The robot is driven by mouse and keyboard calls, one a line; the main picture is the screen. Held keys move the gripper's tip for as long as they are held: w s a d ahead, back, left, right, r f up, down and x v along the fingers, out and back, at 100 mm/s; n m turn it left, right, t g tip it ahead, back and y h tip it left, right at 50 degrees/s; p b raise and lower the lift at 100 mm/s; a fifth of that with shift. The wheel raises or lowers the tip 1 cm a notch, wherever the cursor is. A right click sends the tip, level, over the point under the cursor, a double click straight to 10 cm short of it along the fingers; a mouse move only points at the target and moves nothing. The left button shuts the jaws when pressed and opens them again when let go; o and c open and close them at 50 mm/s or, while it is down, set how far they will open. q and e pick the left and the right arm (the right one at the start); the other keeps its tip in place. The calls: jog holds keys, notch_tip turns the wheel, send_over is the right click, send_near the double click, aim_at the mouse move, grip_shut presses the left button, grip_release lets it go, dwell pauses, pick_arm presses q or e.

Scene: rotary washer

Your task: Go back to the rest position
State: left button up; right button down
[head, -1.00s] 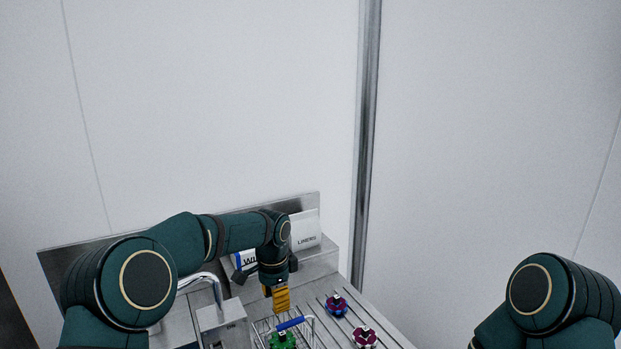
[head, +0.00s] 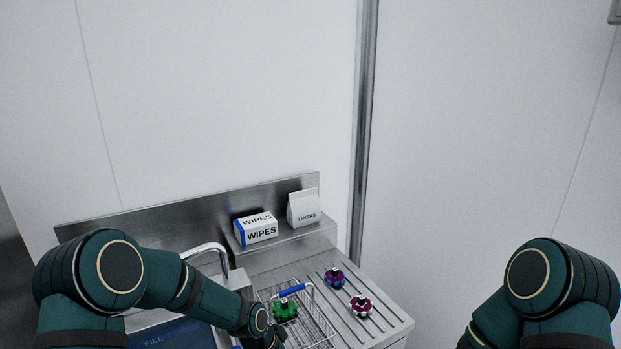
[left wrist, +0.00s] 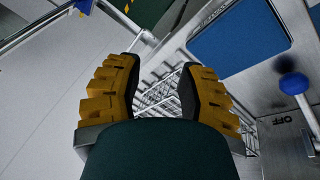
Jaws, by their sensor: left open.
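My left arm (head: 205,295) reaches in from the lower left of the head view, bent low over the front of the counter. Its wrist is at the bottom edge, left of the wire basket (head: 318,322), and its fingers are out of sight there. In the left wrist view, the yellow-padded fingers of my left gripper (left wrist: 160,78) are apart with nothing between them. Wire bars of the basket show beyond them. My right arm (head: 545,295) is bent at the lower right; its gripper is out of frame.
Two similar parts, blue-purple (head: 335,277) and magenta-white (head: 361,306), sit on the grooved drainboard. A wipes box (head: 257,230), liners box (head: 304,209), faucet (head: 212,248) and blue panel (head: 170,335) are near.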

pick_arm(q)
jog(key=s+a+f+n+t, duration=0.1)
jog(key=s+a+f+n, duration=0.2)
jog(key=s, duration=0.6)
jog(key=s+a+f+n+t, duration=0.1)
jog(key=s+f+n, duration=0.3)
jog(key=s+n, duration=0.3)
notch_tip(320, 180, down, 10)
jog(key=s+m+b, duration=0.1)
jog(key=b, duration=0.9)
jog(key=shift+s+d+m+g, duration=0.3)
jog(key=shift+s+d+m, duration=0.1)
jog(key=shift+a, duration=0.1)
